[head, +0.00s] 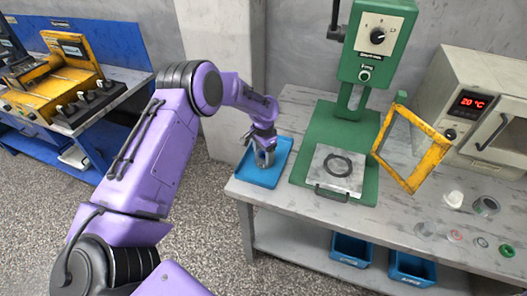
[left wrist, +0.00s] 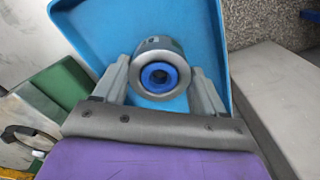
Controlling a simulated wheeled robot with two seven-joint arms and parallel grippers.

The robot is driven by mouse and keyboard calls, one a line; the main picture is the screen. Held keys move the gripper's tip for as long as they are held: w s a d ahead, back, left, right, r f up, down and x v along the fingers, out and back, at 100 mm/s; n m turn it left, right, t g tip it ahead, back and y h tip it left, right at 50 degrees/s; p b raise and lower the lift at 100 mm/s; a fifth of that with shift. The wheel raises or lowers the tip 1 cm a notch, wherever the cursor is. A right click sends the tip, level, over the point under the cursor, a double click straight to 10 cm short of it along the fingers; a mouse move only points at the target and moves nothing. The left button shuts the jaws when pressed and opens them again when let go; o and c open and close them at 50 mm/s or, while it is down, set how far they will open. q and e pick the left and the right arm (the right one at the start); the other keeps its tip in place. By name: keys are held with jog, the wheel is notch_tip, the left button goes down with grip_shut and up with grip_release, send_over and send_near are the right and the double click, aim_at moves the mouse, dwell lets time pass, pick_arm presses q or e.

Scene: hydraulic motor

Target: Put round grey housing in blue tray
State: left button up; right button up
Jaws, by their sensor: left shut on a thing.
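The round grey housing (head: 262,158) is in my left gripper (head: 264,150), over the blue tray (head: 270,178) at the left end of the workbench. In the left wrist view the housing (left wrist: 158,49) is a grey ring with a blue centre, between the two fingers of my left gripper (left wrist: 158,80). The blue tray (left wrist: 90,20) fills the background behind it. The fingers are shut on the housing. I cannot tell whether the housing touches the tray floor. My right gripper is not in view.
A green press (head: 365,70) with a plate (head: 338,185) stands right of the tray. A yellow-framed guard (head: 412,150) and an oven (head: 480,100) are further right. Several small parts, including a grey ring (head: 486,205), lie at the bench's right. Blue bins (head: 350,250) sit below.

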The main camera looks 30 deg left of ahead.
pick_arm(q)
jog(key=o, duration=1.3)
jog(key=shift+r, duration=0.1)
notch_tip(320, 180, up, 12)
jog(key=shift+b, duration=0.95)
